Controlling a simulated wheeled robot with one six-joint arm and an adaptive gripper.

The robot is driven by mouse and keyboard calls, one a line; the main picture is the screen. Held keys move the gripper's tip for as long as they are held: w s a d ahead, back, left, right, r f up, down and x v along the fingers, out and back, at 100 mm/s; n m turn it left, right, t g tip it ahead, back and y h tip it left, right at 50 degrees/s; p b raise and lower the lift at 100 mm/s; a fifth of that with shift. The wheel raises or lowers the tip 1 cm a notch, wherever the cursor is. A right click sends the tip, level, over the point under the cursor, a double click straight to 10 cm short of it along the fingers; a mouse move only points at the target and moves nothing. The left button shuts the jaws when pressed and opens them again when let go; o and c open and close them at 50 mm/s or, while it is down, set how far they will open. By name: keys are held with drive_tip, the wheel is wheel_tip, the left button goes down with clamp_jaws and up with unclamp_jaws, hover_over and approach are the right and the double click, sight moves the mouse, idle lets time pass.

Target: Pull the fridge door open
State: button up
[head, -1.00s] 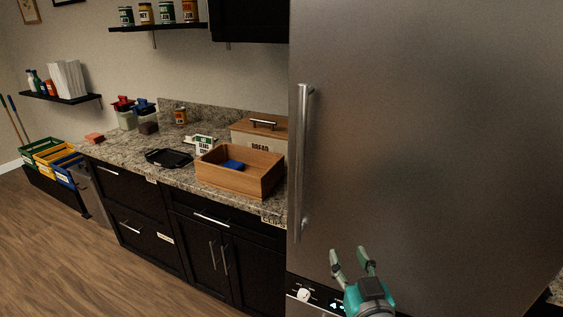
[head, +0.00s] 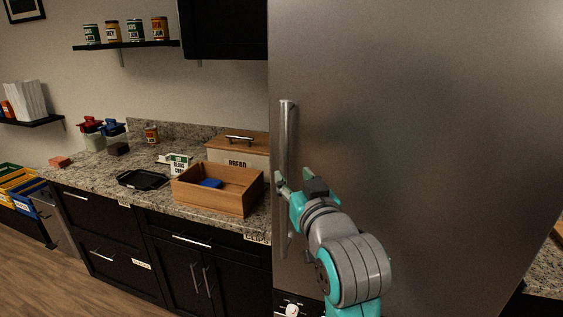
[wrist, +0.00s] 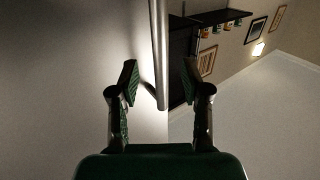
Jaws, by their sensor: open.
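The fridge door (head: 400,110) is a tall grey metal panel and looks shut. Its long vertical bar handle (head: 287,140) runs down the door's left edge. In the wrist view the handle (wrist: 159,50) comes down from the top, and its lower end shows between and just beyond the fingertips. My gripper (head: 291,178) is at the handle in the head view, with the arm hiding part of the door. In the wrist view my gripper (wrist: 159,85) is open, with a finger on each side of the bar and a gap to both.
Left of the fridge, a granite counter (head: 95,165) holds a wooden box (head: 225,200), a bread bin (head: 238,150) and a black tray (head: 143,179). Dark cabinets (head: 170,265) stand below. The wooden floor (head: 60,285) at the lower left is clear.

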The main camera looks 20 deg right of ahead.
sight(286, 163)
drive_tip(key=w, duration=0.8)
drive_tip(key=shift+w+d, duration=0.15)
drive_tip(key=shift+d, duration=0.05)
drive_tip(key=shift+c, duration=0.2)
clamp_jaws()
